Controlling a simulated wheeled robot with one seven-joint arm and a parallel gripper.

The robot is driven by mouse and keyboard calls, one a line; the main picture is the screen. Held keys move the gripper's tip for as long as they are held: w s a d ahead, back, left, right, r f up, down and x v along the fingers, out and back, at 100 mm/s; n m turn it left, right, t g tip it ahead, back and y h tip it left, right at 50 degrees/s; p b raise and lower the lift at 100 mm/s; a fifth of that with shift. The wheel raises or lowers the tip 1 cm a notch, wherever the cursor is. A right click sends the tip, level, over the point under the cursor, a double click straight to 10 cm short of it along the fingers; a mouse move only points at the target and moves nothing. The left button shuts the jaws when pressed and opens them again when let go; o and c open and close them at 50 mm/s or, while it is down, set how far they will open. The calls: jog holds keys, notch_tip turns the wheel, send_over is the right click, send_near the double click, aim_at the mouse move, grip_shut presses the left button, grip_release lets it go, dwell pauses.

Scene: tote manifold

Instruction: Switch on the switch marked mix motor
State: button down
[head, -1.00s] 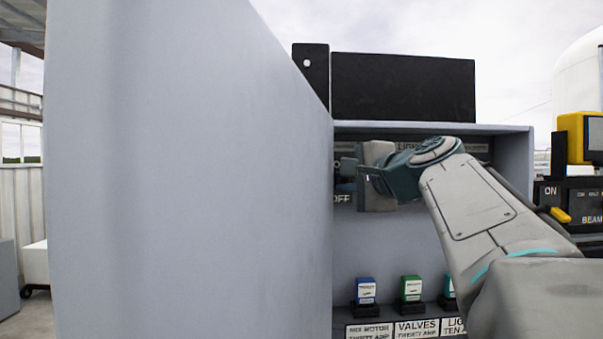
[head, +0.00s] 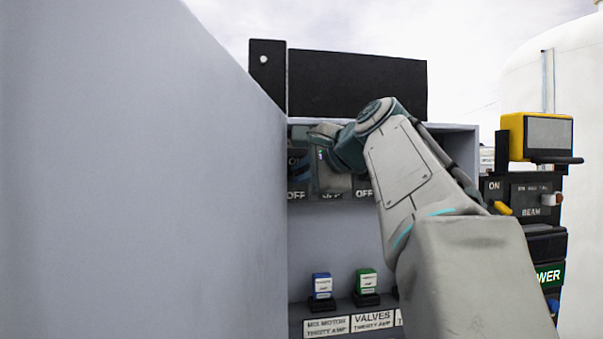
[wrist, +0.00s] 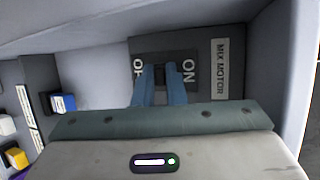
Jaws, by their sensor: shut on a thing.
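The mix motor switch is a dark plate (wrist: 158,53) with ON at right and OFF at left in the wrist view. Its label "MIX MOTOR" (wrist: 222,68) stands beside ON. My gripper (wrist: 160,78) is shut on the small dark switch lever (wrist: 160,74), one blue finger on each side. The fingers cover part of the lever and of the OFF lettering, so I cannot tell its exact position. In the head view my gripper (head: 301,168) is inside the grey cabinet at the leftmost switch, above its OFF marking (head: 296,196).
The open cabinet door (head: 140,190) fills the left of the head view. Below are a blue fuse (head: 321,285) and a green fuse (head: 366,280) over labels. A panel with a yellow-framed screen (head: 540,137) stands at right.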

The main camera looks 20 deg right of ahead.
jog(key=c, duration=1.5)
grip_release()
jog(key=b+v, duration=0.2)
jog(key=v, duration=1.1)
jog(key=shift+s+d+r, duration=0.1)
jog(key=shift+s, duration=0.25)
